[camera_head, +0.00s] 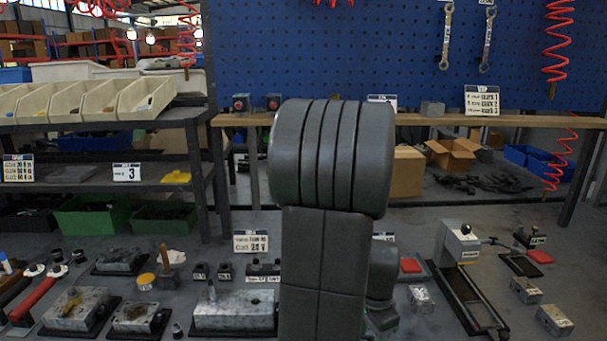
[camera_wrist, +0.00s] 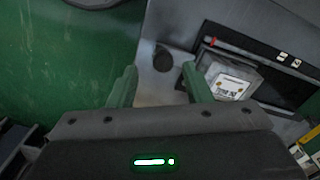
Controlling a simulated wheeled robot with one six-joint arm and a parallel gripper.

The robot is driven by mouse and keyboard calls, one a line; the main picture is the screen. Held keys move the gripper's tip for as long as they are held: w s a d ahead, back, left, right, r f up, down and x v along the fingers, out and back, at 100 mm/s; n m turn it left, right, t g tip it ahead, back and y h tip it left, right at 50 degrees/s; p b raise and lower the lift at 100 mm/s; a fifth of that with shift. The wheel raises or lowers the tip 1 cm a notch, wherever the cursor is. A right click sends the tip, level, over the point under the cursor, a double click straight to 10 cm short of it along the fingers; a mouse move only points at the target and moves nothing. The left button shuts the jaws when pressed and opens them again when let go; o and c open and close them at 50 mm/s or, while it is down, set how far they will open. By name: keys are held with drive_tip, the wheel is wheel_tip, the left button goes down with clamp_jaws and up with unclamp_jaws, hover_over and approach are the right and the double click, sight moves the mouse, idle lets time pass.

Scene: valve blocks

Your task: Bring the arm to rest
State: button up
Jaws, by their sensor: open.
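My arm stands upright in the middle of the head view and hides part of the bench behind it. My gripper is not clearly visible in the head view. In the wrist view my gripper (camera_wrist: 158,88) shows two green fingers spread apart with nothing between them. A grey metal block with a white label (camera_wrist: 230,82) sits just right of the right finger, in a dark tray (camera_wrist: 290,72). I cannot tell whether the finger touches it.
Several metal valve blocks (camera_head: 235,309) lie at the front left of the grey bench. A black-railed fixture (camera_head: 465,290) and small blocks (camera_head: 555,320) lie at the right. Cream bins (camera_head: 100,100) stand on a shelf. A green surface (camera_wrist: 60,70) fills the wrist view's left.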

wheel_tip(320, 180, down, 3)
drive_tip(key=shift+f, duration=0.1)
drive_tip(key=shift+w, duration=0.5)
